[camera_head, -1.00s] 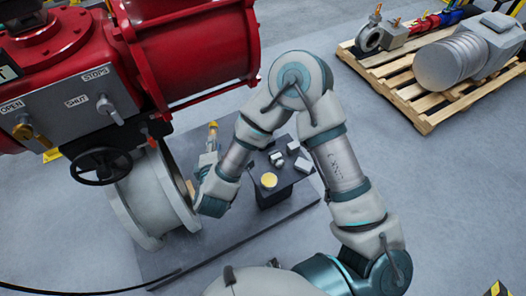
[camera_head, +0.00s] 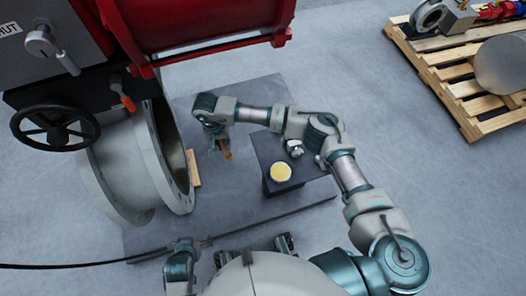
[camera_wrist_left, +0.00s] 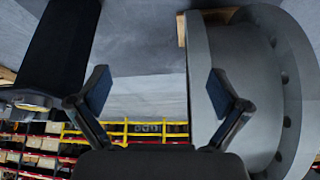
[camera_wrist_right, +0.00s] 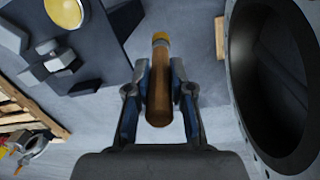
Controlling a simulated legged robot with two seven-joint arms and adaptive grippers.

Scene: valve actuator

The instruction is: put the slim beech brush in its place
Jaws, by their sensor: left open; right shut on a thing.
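The slim beech brush (camera_wrist_right: 160,90) is between the fingers of my right gripper (camera_wrist_right: 159,92), which is shut on it. In the right wrist view its wooden handle points away from the palm and ends in a yellowish tip. In the head view the brush (camera_head: 228,152) shows small, beside my right gripper (camera_head: 217,143), over the dark floor plate between the flange and the stand. My left gripper (camera_wrist_left: 160,92) is open and empty, with the grey flange beside its right finger. It shows low in the head view (camera_head: 189,246). I cannot tell which spot is the brush's place.
A dark stand (camera_head: 264,148) carries a yellow-topped tin (camera_head: 281,172) and small grey parts. The large grey pipe flange (camera_head: 179,180) has a wooden piece (camera_head: 194,169) beside it. A red actuator (camera_head: 190,30) and black handwheel (camera_head: 54,127) are upper left. A pallet (camera_head: 462,85) stands at right.

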